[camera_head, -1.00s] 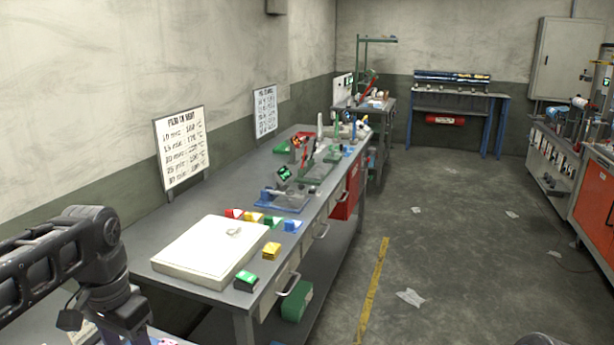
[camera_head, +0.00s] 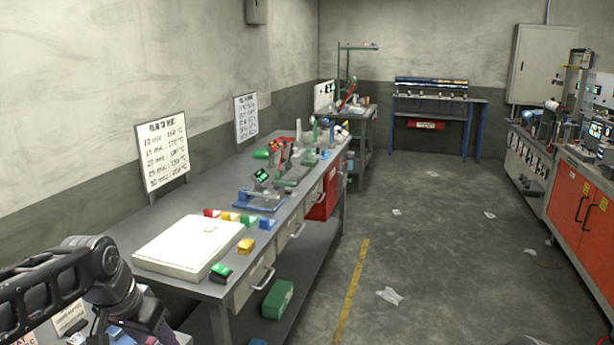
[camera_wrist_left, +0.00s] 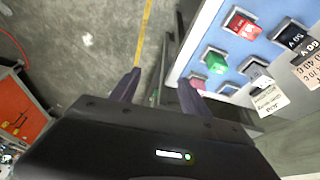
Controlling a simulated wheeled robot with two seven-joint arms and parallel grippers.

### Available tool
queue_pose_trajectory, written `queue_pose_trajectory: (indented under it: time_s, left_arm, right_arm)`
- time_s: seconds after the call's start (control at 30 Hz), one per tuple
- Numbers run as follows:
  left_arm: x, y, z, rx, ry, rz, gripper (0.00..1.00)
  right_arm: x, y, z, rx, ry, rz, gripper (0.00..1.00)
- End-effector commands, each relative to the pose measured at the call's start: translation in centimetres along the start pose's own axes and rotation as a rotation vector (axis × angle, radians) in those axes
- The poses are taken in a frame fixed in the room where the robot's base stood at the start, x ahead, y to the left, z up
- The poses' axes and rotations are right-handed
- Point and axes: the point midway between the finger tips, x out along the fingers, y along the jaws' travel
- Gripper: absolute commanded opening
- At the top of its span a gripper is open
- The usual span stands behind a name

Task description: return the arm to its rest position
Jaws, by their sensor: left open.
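My left arm comes in from the lower left of the head view, bent at a dark joint, with its far end cut off by the bottom edge. My left gripper (camera_wrist_left: 160,92) shows in the left wrist view, with its two dark purple fingers spread apart and nothing between them. The left finger is over the floor and the right finger is by the edge of a blue-topped tray (camera_wrist_left: 215,42) holding red, green and black blocks. My right gripper is in neither view.
A long grey workbench (camera_head: 205,190) carries a white flat box (camera_head: 188,246), coloured blocks and small fixtures. Sign boards (camera_head: 164,155) stand along the wall. An orange cabinet (camera_head: 580,205) is at the right. The floor (camera_head: 440,250) between is open, with scattered scraps.

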Motion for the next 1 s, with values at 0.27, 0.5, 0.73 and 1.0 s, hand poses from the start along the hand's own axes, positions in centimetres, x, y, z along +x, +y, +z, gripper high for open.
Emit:
queue_pose_trajectory:
  time_s: [0.27, 0.5, 0.73, 1.0]
  left_arm:
    - [12.3, 6.4, -1.8, -0.104, 0.151, 0.108, 0.54]
    - [26.8, 15.7, 7.8, -0.308, 0.125, 0.22, 0.54]
    - [32.3, 22.6, 22.4, -0.41, -0.084, 0.262, 0.54]
    - [33.0, 26.2, 30.6, -0.412, -0.27, 0.298, 0.54]
  right_arm:
    - [0.0, 0.0, 0.0, 0.0, 0.0, 0.0, 0.73]
    - [0.0, 0.0, 0.0, 0.0, 0.001, 0.0, 0.73]
    - [0.0, 0.0, 0.0, 0.0, 0.0, 0.0, 0.73]
    - [0.0, 0.0, 0.0, 0.0, 0.0, 0.0, 0.73]
